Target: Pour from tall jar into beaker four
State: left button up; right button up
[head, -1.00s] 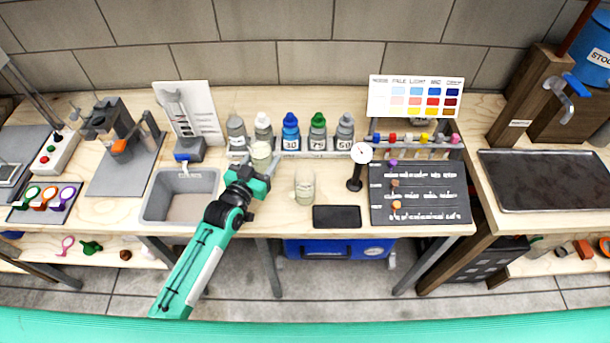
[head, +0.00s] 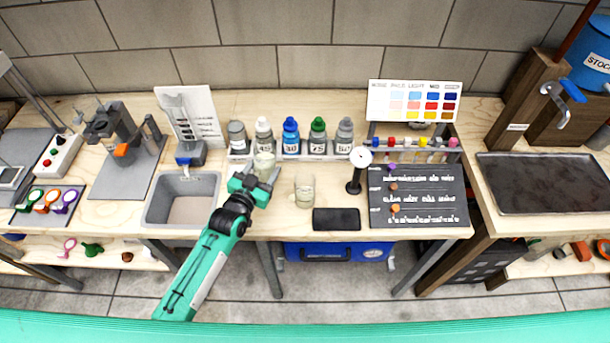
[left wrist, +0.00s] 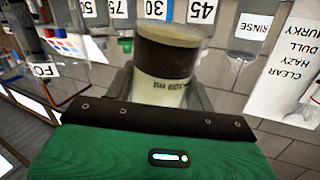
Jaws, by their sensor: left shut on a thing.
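My left gripper (head: 262,181) is shut on a clear jar (head: 264,165) with pale contents, just in front of the bottle row. The jar looks upright; I cannot tell whether its base touches the bench. In the left wrist view the held jar (left wrist: 165,65) shows a dark band and a pale printed band between the fingers. A second clear glass vessel (head: 304,190) with pale yellowish liquid stands on the bench to the right of my gripper, apart from it. I read no number on it, so I cannot tell which vessel is beaker four. My right gripper is out of view.
Several capped bottles (head: 291,138) stand in a rack behind the jar. A grey sink (head: 150,206) lies left. A color chart (head: 384,100) stands behind.

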pick_arm(q)
jog(key=shift+d+f+m+b, duration=0.2)
jog(key=shift+f+m+b, duration=0.15)
jog(key=shift+f+m, duration=0.35)
jog(key=shift+d+f+m+y+b, duration=0.2)
jog(key=shift+f+m+y+b, duration=0.15)
jog(key=shift+m, duration=0.65)
jog(key=shift+s+d+f+m, duration=0.15)
jog(key=shift+d+m, duration=0.25)
jog(key=shift+m, duration=0.4)
jog(key=shift+a+r+y, duration=0.1)
jog(key=shift+r+y, duration=0.1)
jog(key=shift+y, duration=0.15)
jog(key=shift+r+m+p, duration=0.3)
jog(key=shift+r+m, duration=0.15)
jog(key=shift+m, duration=0.25)
jog(key=shift+a+r+m+y+p, duration=0.2)
jog(key=shift+a+r+m+p, duration=0.05)
jog(key=shift+r+m, duration=0.45)
jog(key=shift+a+r+m+y+p, duration=0.2)
jog(key=shift+r+m+p, duration=0.05)
jog(key=shift+r+m, duration=0.45)
dwell(3.0)
